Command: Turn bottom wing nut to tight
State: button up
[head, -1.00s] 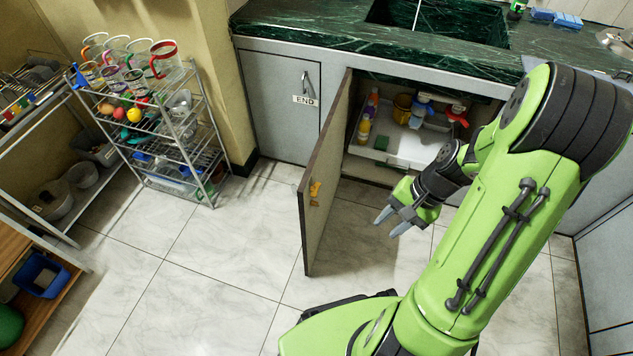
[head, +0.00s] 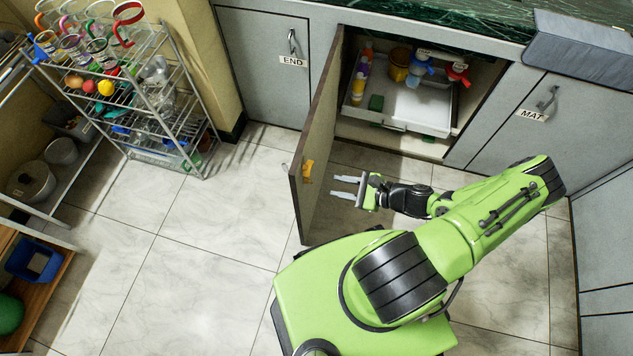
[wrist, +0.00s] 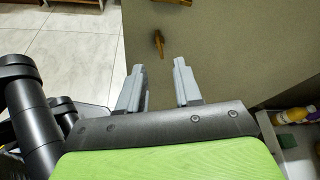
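A small orange wing nut (head: 309,170) sits on the inner face of the open cabinet door (head: 322,135). In the wrist view an orange-brown wing nut (wrist: 159,43) stands out from the tan door panel (wrist: 215,45), ahead of the gap between my fingers. My gripper (head: 339,187) is open and empty, its two grey fingers pointing left toward the door, a short way from it. The fingers also show in the wrist view (wrist: 160,75), apart from the nut. Whether this is the bottom nut, and how tight it is, I cannot tell.
The open cabinet holds a white tray (head: 400,127), bottles, a mustard cup (head: 399,65) and blue and red-capped items. A wire rack (head: 150,100) with mugs stands at left. Free tiled floor (head: 190,250) lies left of the door. A second orange-brown part (wrist: 173,2) shows at the wrist view's top edge.

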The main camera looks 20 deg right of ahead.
aim_at(309, 182)
jog(key=b+x, duration=0.1)
jog(key=x, duration=0.7)
jog(key=shift+b, duration=0.4)
grip_shut()
